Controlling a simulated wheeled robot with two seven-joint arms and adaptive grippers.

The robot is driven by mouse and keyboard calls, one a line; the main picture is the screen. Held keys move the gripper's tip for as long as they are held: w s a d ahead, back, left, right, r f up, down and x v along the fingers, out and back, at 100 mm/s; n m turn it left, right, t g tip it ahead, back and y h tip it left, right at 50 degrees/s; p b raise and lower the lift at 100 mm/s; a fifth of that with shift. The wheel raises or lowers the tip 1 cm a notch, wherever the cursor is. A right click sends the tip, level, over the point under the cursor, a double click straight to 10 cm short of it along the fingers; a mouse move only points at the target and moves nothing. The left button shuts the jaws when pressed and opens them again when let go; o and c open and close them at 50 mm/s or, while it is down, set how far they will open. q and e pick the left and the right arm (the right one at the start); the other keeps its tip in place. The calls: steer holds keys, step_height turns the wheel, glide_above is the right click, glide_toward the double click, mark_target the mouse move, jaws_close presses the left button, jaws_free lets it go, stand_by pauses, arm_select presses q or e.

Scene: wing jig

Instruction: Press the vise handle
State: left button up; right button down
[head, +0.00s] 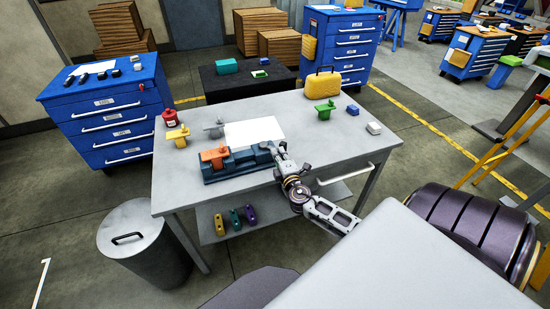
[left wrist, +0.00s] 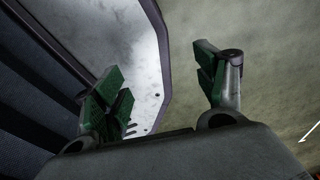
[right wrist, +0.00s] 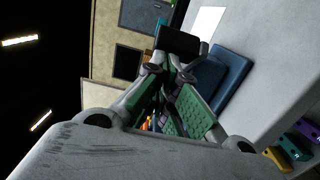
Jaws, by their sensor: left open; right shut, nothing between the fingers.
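The blue vise (head: 240,162) lies near the front edge of the grey table, with an orange part (head: 214,155) on its left end. My right gripper (head: 281,153) is at the vise's right end, fingers together and empty. In the right wrist view, its fingertips (right wrist: 174,76) meet just below a dark block (right wrist: 180,40), probably the vise handle; whether they touch cannot be told. The blue vise body (right wrist: 232,74) is beside them. My left gripper (left wrist: 165,90) shows only in the left wrist view, open and empty, away from the vise.
The table (head: 345,150) also carries a white sheet (head: 254,132), a yellow case (head: 324,83), a green clamp (head: 325,109), a yellow clamp (head: 178,135) and a red item (head: 170,117). Several coloured parts lie on the lower shelf (head: 264,207). A bin (head: 145,250) stands front left.

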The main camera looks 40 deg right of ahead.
arm_select(q)
steer(key=a+f+b, duration=0.3)
steer(key=a, duration=0.1)
steer(key=shift+w+a+f, duration=0.1)
steer(key=shift+w+f, duration=0.15)
arm_select(e)
steer(key=w+d+y, duration=0.1)
steer(key=w+d, duration=0.1)
steer(key=d, duration=0.5)
steer(key=shift+w+d+n, duration=0.15)
steer(key=shift+n, duration=0.15)
